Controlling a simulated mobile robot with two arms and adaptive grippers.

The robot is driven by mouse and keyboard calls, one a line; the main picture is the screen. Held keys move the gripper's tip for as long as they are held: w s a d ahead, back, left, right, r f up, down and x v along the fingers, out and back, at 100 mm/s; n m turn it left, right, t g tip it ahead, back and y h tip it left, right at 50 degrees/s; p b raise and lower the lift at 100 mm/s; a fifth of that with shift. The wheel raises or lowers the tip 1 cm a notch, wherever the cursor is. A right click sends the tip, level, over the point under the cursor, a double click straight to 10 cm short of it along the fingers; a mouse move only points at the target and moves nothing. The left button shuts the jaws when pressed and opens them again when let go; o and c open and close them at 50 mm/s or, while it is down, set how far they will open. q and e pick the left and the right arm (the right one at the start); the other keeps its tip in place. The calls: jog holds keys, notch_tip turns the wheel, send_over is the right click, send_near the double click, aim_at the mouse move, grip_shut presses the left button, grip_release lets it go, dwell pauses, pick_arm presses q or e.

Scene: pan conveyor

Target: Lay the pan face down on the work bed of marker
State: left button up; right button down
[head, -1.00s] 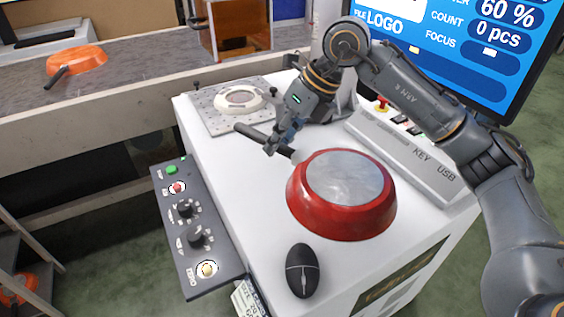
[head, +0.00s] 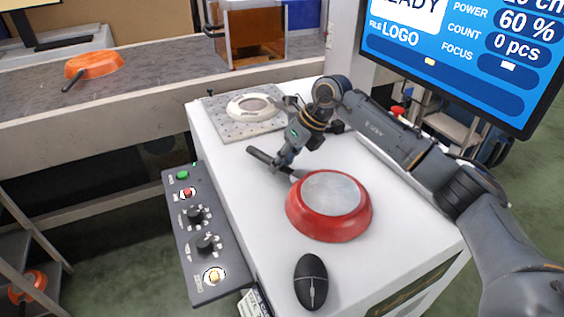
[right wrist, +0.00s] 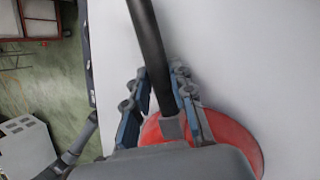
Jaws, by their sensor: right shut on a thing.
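A red pan (head: 328,206) is face down over the white top of the marker (head: 240,190), its grey base facing up and its dark handle (head: 262,158) pointing to the back left. My right gripper (head: 283,164) is shut on the handle near the pan body. The right wrist view shows the handle (right wrist: 150,45) between the fingers and part of the red body (right wrist: 235,135). I cannot tell whether the pan touches the top. The perforated work bed (head: 222,128), with a pale ring (head: 252,107) on it, lies behind the pan. My left gripper is not in view.
A control panel (head: 202,238) with buttons and knobs runs along the left side. A black mouse (head: 311,282) lies in front of the pan. A monitor (head: 455,60) stands at the right. An orange pan (head: 95,65) sits on the conveyor (head: 140,82).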

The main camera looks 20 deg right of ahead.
jog(key=c, duration=1.6)
grip_release()
jog(key=o, duration=0.5)
jog(key=shift+c, duration=0.2)
